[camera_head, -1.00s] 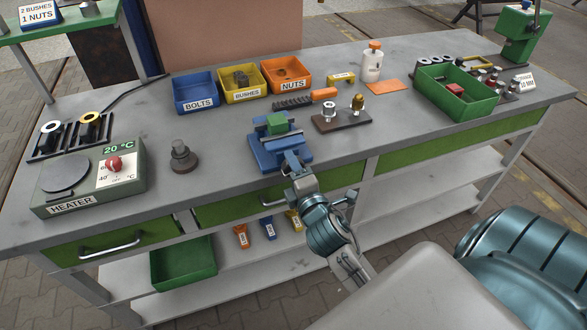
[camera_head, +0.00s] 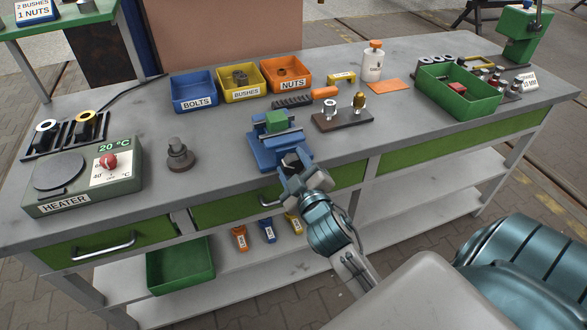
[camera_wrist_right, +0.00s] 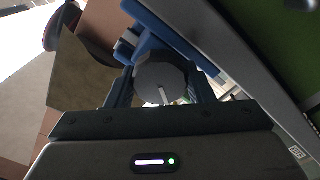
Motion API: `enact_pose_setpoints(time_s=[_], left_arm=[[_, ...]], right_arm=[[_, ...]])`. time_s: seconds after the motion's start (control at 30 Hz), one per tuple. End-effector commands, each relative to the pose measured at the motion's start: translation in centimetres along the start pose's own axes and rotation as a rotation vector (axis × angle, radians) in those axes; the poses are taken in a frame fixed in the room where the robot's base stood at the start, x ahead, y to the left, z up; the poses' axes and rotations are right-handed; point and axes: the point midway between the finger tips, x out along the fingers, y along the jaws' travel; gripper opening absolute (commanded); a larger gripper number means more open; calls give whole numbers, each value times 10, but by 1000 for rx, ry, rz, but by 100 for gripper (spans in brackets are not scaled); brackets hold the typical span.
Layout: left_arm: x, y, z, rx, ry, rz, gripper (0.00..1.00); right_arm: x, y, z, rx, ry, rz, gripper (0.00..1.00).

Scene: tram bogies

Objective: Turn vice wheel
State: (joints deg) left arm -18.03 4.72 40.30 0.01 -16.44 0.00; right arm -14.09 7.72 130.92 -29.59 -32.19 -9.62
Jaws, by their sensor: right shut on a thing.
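The blue vice (camera_head: 268,149) stands at the front edge of the grey workbench, with a green block (camera_head: 276,122) between its jaws. My right gripper (camera_head: 293,162) is at the front of the vice, shut on the vice wheel. In the right wrist view the dark round vice wheel (camera_wrist_right: 160,80) sits between the two fingers (camera_wrist_right: 161,92), with a light handle rod pointing towards the camera. The blue vice body (camera_wrist_right: 160,38) shows behind it. In the head view the gripper mostly hides the wheel. My left gripper is in neither view.
Blue, yellow and orange bins (camera_head: 239,85) stand behind the vice. A dark block with fittings (camera_head: 343,119) is to its right. A dark knobbed part (camera_head: 180,156) and the heater (camera_head: 84,178) are to its left. Drawers lie below the bench edge.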

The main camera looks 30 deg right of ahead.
Motion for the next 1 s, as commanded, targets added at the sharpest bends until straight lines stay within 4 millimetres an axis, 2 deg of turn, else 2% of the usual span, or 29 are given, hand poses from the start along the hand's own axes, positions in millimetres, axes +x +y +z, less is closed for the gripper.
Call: enact_pose_setpoints(time_s=[0.2, 0.5, 0.7, 1.0], left_arm=[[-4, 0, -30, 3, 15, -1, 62], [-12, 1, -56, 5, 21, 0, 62], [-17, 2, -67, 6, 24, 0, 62], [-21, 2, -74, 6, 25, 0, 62]], right_arm=[[0, -2, 3, 199, -3, -2, 25], [0, -2, 3, 428, -4, -1, 25], [0, -1, 3, 525, -5, -2, 25], [0, -1, 2, 586, -6, -2, 25]])
